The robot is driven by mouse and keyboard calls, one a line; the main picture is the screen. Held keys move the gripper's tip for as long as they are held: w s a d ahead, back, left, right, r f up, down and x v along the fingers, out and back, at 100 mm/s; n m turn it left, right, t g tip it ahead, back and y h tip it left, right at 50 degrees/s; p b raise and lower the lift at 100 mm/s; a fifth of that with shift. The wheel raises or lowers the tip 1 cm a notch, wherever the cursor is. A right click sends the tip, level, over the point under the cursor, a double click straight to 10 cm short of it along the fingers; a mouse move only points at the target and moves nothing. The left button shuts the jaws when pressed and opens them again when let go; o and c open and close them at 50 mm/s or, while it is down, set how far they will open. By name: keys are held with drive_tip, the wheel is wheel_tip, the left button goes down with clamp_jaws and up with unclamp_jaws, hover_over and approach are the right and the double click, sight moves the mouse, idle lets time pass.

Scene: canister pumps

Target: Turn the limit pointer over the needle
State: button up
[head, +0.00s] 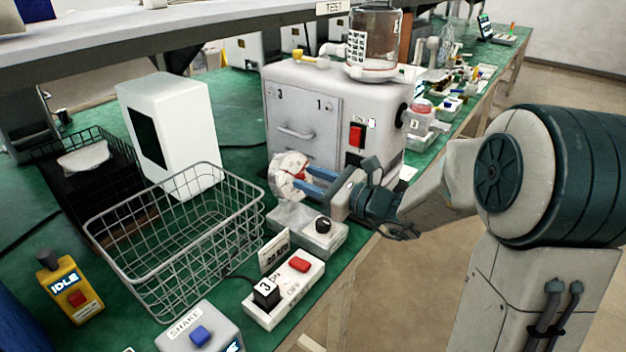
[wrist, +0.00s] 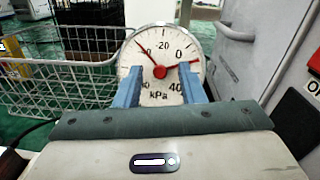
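The round white gauge (head: 287,165) stands on a small grey base in front of the canister machine. In the wrist view its dial (wrist: 157,93) is marked in kPa. I cannot tell surely which is the limit pointer and which the needle. My gripper (head: 305,180) is open in front of the dial, its blue fingers (wrist: 160,87) apart on either side of the dial's lower half. Contact cannot be told.
The canister machine (head: 335,85) stands behind the gauge. An empty wire basket (head: 180,240) is at left. A switch box (head: 285,290) and a knob box (head: 322,235) sit close by at the table's front edge. A white box (head: 185,120) stands behind the basket.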

clamp_jaws()
drive_tip(key=shift+f+n+g+b, duration=0.1)
drive_tip(key=shift+n+g+b, duration=0.25)
drive_tip(key=shift+n, duration=0.15)
drive_tip(key=shift+w+d+n+g+b, duration=0.1)
drive_tip(key=shift+n+g+b, duration=0.15)
drive_tip(key=shift+n+b, duration=0.4)
drive_tip(key=n+g+b, duration=0.1)
drive_tip(key=n, duration=0.2)
drive_tip(key=shift+n+y+b, duration=0.25)
drive_tip(key=shift+y+b, duration=0.05)
drive_tip(key=shift+y, duration=0.1)
drive_tip(key=n+g+b, duration=0.1)
drive_tip(key=n, duration=0.2)
drive_tip(key=n+g+b, duration=0.2)
drive_tip(key=n, duration=0.1)
drive_tip(key=shift+w, duration=0.2)
drive_tip(key=n+b, duration=0.1)
drive_tip(key=n, duration=0.1)
drive_tip(key=n+g+h+b, duration=0.1)
drive_tip(key=n, duration=0.1)
drive_tip(key=n+h, duration=0.1)
drive_tip(key=n, duration=0.2)
drive_tip(key=shift+w+r+g+b, duration=0.1)
drive_tip(key=shift+r+g+b, duration=0.3)
drive_tip(key=n+h+b, duration=0.1)
drive_tip(key=n, duration=0.1)
drive_tip(key=n+h+b, duration=0.1)
drive_tip(key=n, duration=0.2)
drive_tip(key=shift+r, duration=0.2)
